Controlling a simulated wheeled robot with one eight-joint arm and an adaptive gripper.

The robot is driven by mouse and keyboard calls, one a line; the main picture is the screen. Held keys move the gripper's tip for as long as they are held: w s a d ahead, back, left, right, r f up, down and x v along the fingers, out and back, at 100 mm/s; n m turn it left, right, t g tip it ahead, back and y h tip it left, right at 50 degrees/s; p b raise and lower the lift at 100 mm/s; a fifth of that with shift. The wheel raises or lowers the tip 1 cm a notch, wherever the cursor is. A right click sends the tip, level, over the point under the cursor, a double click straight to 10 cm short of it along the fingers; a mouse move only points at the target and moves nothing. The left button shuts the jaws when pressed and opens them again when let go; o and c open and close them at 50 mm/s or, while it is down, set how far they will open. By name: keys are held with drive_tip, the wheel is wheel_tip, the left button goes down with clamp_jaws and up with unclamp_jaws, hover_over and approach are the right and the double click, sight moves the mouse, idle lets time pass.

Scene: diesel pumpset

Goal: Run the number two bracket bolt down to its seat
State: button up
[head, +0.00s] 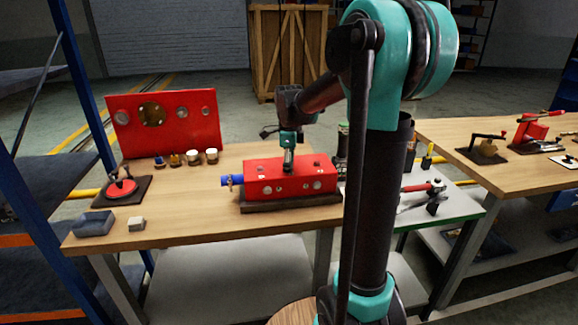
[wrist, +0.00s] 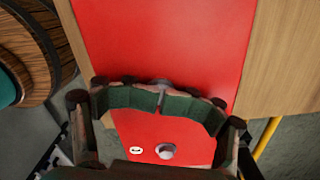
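A red block-shaped housing (head: 291,180) lies on a dark base (head: 290,203) on the wooden bench, with pale round bolt heads or bosses on its top and front. My gripper (head: 288,168) points down over its top, with its tips at or close to the red surface. In the wrist view, its green-padded fingers (wrist: 162,98) come together above the red surface (wrist: 165,40). A small grey piece shows between the tips and looks like a bolt head, mostly hidden by the fingers. Another grey bolt head (wrist: 166,151) stands beside a small white label (wrist: 135,150). I cannot read any numbers.
A blue stub (head: 232,180) sticks out left of the housing. Behind stand a red upright panel (head: 166,122) and several small jars (head: 194,157). A dark blue box (head: 94,223) sits front left. A side table (head: 455,202) with tools adjoins at right.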

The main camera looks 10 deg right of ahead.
drive_tip(key=shift+r, duration=3.45)
